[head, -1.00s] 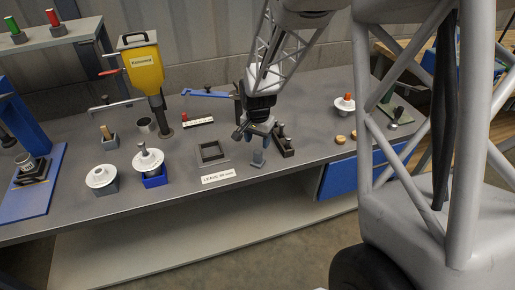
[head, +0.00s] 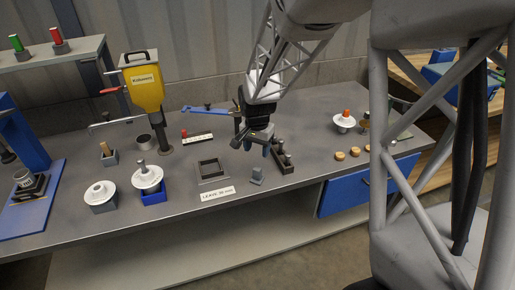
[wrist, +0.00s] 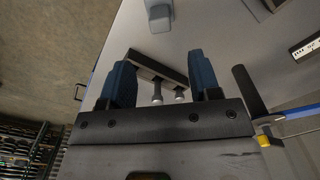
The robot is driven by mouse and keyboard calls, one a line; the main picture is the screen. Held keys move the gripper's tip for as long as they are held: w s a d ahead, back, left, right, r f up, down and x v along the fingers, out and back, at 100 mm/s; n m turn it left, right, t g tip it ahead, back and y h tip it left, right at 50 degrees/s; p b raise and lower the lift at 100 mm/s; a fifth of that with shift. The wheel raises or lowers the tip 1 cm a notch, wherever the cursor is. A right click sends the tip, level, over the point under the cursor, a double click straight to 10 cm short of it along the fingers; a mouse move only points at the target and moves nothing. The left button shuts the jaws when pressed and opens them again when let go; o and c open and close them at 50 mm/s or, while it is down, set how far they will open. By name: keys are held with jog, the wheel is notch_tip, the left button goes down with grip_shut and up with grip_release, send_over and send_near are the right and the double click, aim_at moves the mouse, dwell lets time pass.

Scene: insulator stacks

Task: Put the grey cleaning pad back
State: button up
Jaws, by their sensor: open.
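A small light-grey block (head: 257,176), which looks like the cleaning pad, stands on the bench to the right of a white label card (head: 217,193). It also shows at the top of the wrist view (wrist: 158,16). A shallow dark square frame (head: 211,171) lies to its left, above the card, and looks empty. My gripper (head: 258,146) is above the bench, behind the grey block and apart from it. In the wrist view its blue fingers (wrist: 160,82) are wide apart with nothing held between them.
A dark rack with pegs (head: 283,158) stands right of my gripper and shows beyond the fingers in the wrist view (wrist: 157,67). White insulators (head: 100,192) and a blue-based stack (head: 153,195) stand left. Small tan discs (head: 354,153) lie right.

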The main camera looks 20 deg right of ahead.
jog(key=s+a+r+n+t, duration=0.1)
jog(key=s+r+n, duration=0.2)
jog(key=s+r, duration=0.3)
jog(key=s+a+r+n, duration=0.2)
jog(key=s+r, duration=0.4)
jog(key=s, duration=0.7)
jog(key=s+a+r+n+t, duration=0.1)
jog(key=s+r+n, duration=0.2)
jog(key=s+r, duration=0.3)
jog(key=shift+s+a+n+t, duration=0.3)
jog(key=shift+s+n, duration=0.1)
jog(key=shift+s, duration=1.75)
